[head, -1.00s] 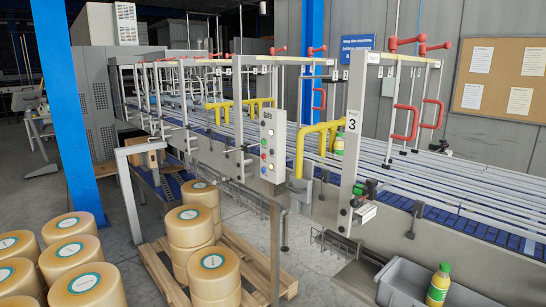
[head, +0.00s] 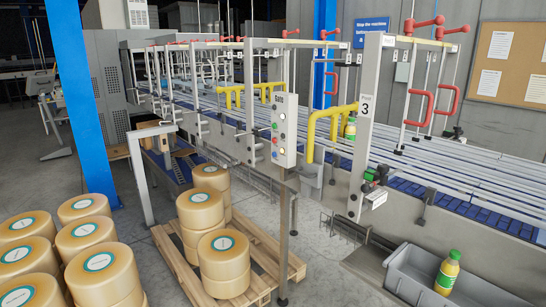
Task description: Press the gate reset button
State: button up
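A light grey button box (head: 284,131) with a short label at its top stands on a post in the middle of the head view. Its front face carries several small round buttons in a column, among them red, green and blue ones and a bright, pale one. The label is too small to read surely, and I cannot tell which button is the gate reset. My gripper is not in view, and nothing touches the box.
A conveyor with rails and a numbered post (head: 366,120) runs behind the box. A pallet (head: 270,262) with stacked round goods stands before it at left. A grey bin (head: 400,268) holding a bottle (head: 447,273) stands at right. A blue column (head: 85,110) is at left.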

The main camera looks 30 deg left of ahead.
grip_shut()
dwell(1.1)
